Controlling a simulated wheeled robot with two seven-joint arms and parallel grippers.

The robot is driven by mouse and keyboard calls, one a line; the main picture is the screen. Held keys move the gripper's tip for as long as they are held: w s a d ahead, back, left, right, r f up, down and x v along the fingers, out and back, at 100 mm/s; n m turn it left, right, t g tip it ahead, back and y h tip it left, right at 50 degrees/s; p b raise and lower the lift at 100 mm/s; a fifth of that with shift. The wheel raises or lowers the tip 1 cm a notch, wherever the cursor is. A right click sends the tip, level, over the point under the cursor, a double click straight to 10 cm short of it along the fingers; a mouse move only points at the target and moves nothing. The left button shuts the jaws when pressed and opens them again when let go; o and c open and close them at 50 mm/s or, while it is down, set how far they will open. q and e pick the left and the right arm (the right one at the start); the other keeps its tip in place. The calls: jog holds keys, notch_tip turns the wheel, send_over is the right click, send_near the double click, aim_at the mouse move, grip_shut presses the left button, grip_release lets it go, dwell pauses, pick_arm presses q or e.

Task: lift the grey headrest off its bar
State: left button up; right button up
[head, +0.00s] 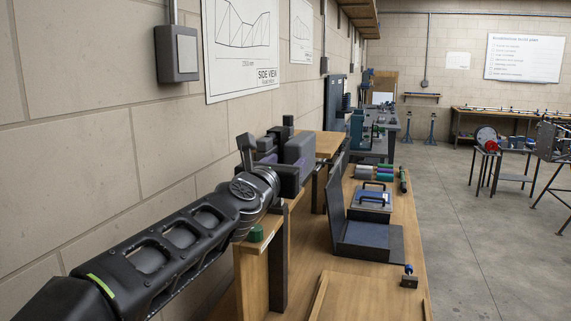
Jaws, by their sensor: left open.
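My left arm comes in from the lower left. Its gripper (274,158) is at the wooden stand by the wall, its jaws open and partly hidden by my own wrist. A grey block (300,149), which looks like the headrest, is just beyond and right of the gripper. The block seems upright at the height of the wooden top. I cannot tell whether the jaws touch it or are around it. The bar under it is hidden. My right gripper is not in view.
The wooden bench (340,268) carries an open dark case (368,238), a blue-topped clamp (409,277) and several coloured cylinders (373,173). The wall is close on the left; open floor (480,250) is right.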

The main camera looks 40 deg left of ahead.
aim_at(296, 141)
pick_arm(q)
jog(key=p+x, duration=0.1)
jog(key=x, duration=0.6)
jog(key=shift+w, duration=0.2)
grip_shut()
dwell(0.4)
jog(key=shift+r+p, duration=0.1)
jog(key=shift+p, duration=0.2)
jog(key=shift+r+p, duration=2.1)
jog(key=shift+r, duration=0.1)
jog(key=w+d+p, duration=0.3)
jog(key=d, duration=0.5)
jog(key=shift+d, duration=0.2)
